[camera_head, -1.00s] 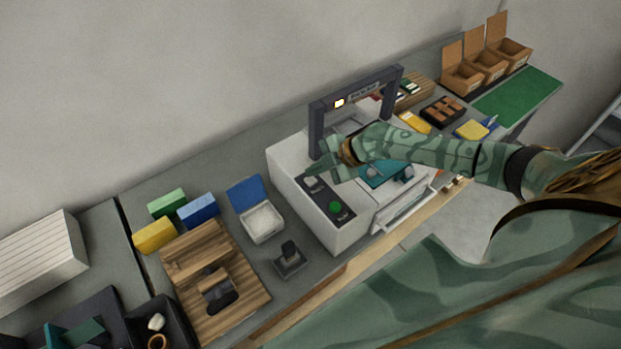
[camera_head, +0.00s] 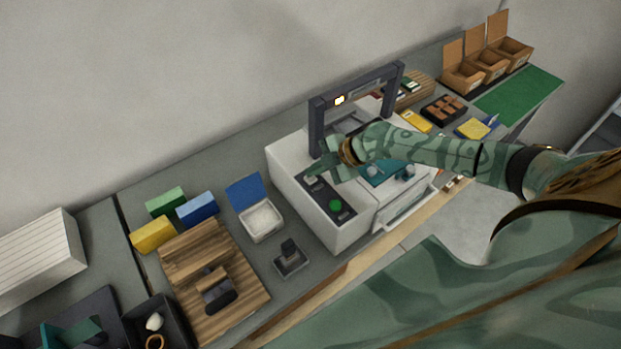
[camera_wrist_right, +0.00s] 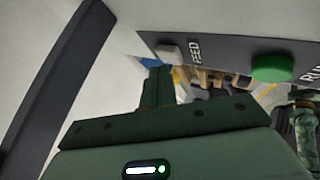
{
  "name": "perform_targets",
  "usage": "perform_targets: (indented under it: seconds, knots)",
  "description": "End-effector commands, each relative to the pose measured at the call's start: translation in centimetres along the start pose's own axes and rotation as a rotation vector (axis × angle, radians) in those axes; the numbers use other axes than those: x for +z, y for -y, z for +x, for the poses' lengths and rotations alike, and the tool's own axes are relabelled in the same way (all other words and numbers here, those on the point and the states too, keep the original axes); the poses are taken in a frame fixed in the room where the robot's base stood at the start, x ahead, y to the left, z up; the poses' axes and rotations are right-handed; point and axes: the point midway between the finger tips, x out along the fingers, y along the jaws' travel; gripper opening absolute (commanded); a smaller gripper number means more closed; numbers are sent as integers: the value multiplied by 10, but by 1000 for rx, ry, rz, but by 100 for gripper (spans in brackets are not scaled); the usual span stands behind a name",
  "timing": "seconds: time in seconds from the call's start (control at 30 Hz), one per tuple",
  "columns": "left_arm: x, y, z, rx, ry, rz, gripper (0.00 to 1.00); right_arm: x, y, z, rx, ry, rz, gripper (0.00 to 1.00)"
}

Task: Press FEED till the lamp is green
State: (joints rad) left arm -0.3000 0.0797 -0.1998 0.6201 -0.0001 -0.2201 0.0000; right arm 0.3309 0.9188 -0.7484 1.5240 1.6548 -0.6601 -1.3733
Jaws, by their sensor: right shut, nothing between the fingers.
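The press-like white machine (camera_head: 285,158) carries a dark control panel with a pale FEED button (camera_head: 311,180) and a green RUN button (camera_head: 336,206). In the right wrist view the FEED button (camera_wrist_right: 169,53) is beside its label, and the green button (camera_wrist_right: 271,68) is to its right. My left gripper is out of view.
The dark arch (camera_head: 316,128) stands close behind my right gripper. Left of the machine are an open blue-lidded box (camera_head: 262,222), a dark stand (camera_head: 290,260) and a wooden fixture (camera_head: 245,290). Open cardboard boxes (camera_head: 463,80) and a green mat (camera_head: 520,95) are at the far right.

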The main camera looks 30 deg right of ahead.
Motion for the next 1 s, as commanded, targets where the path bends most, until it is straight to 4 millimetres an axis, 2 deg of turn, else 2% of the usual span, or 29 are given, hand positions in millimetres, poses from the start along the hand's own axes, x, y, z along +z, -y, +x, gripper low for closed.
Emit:
perform_targets:
  seconds: [1.0]
  knots:
    - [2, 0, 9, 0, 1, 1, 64, 4, 3, 5, 0, 1, -1, 0]
